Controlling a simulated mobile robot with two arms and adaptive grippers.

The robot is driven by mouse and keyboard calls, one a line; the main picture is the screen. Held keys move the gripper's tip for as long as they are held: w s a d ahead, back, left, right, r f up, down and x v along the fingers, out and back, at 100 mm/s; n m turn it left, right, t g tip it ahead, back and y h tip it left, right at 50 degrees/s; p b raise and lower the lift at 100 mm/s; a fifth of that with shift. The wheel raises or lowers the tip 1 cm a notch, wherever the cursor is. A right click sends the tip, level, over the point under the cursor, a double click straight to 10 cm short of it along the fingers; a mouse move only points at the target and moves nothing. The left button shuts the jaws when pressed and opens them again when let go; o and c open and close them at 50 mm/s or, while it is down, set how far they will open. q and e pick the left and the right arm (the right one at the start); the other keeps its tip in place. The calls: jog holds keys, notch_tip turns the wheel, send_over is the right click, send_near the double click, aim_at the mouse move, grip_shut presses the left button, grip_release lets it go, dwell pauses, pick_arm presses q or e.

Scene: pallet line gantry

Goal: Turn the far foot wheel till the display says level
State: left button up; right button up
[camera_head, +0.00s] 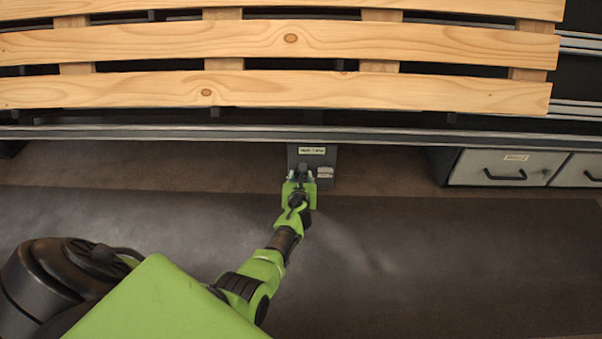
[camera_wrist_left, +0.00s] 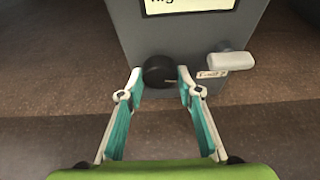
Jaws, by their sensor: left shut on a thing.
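A grey foot housing (camera_head: 299,155) hangs below the pallet line's front rail. Its pale display (camera_head: 312,150) is too small to read in the head view. In the left wrist view, the display (camera_wrist_left: 190,5) is cut off by the top edge, and only the start of a word, like "Hig", shows. A black round foot wheel (camera_wrist_left: 158,70) sits on the housing's front. My left gripper (camera_wrist_left: 160,84) is shut on this wheel, one finger on each side. In the head view my left gripper (camera_head: 300,178) hides the wheel. My right gripper is not in view.
A light grey block (camera_wrist_left: 231,60) with a small tag (camera_wrist_left: 212,73) sticks out right of the wheel. A wooden slatted pallet (camera_head: 290,40) lies above, over the front rail (camera_head: 400,135). Drawers (camera_head: 505,167) stand at right. The dark floor mat (camera_head: 450,260) is clear.

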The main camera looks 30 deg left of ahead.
pick_arm(q)
jog(key=shift+s+a+f+n+t+h+b, duration=0.1)
jog(key=shift+n+t+h+b, duration=0.55)
jog(key=shift+n+b, duration=0.7)
jog(key=shift+a+n+t+h+b, duration=0.1)
jog(key=shift+n+t+h+b, duration=0.6)
jog(key=shift+n+b, duration=0.65)
jog(key=shift+s+a+f+n+t+h+b, duration=0.1)
jog(key=shift+n+t+h+b, duration=0.55)
jog(key=shift+n+b, duration=0.7)
jog(key=shift+r+n, duration=0.1)
jog(key=shift+n, duration=0.25)
jog(key=shift+w, duration=0.1)
jog(key=o, duration=1.1)
jog(key=v, duration=1.2)
